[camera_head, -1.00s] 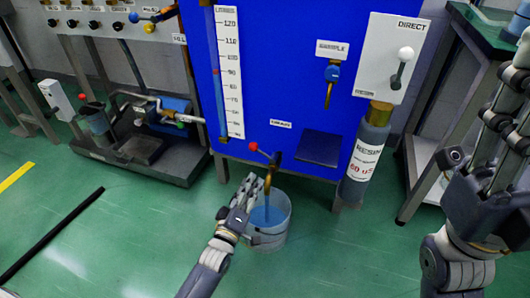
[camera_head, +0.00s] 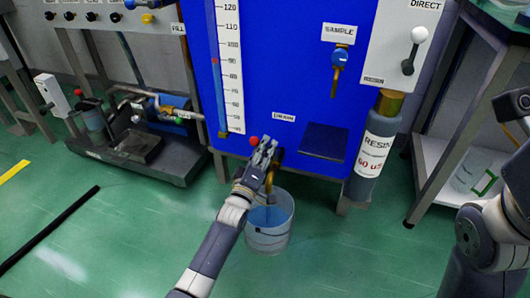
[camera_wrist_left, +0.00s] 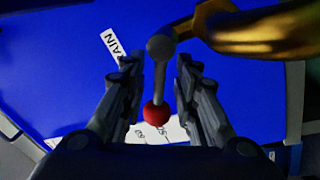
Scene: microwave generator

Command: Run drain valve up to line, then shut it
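The drain valve has a grey lever with a red knob (camera_head: 254,141) under the DRAIN label on the blue tank (camera_head: 270,70), and a brass spout (camera_head: 270,180) pointing down. My left gripper (camera_head: 269,150) is at this lever and partly hides it. In the left wrist view the open fingers (camera_wrist_left: 158,88) stand either side of the lever, with gaps, and the red knob (camera_wrist_left: 156,115) lies between them. A clear bucket (camera_head: 270,228) with blue liquid stands under the spout. The litre scale (camera_head: 229,75) has a red mark (camera_head: 215,61) beside it. My right gripper (camera_head: 514,108) is cut off at the right edge.
The grey resin cylinder (camera_head: 371,148) and the white DIRECT panel (camera_head: 404,45) are right of the drain. A pump unit (camera_head: 150,135) stands at left. A bench (camera_head: 450,165) stands at right.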

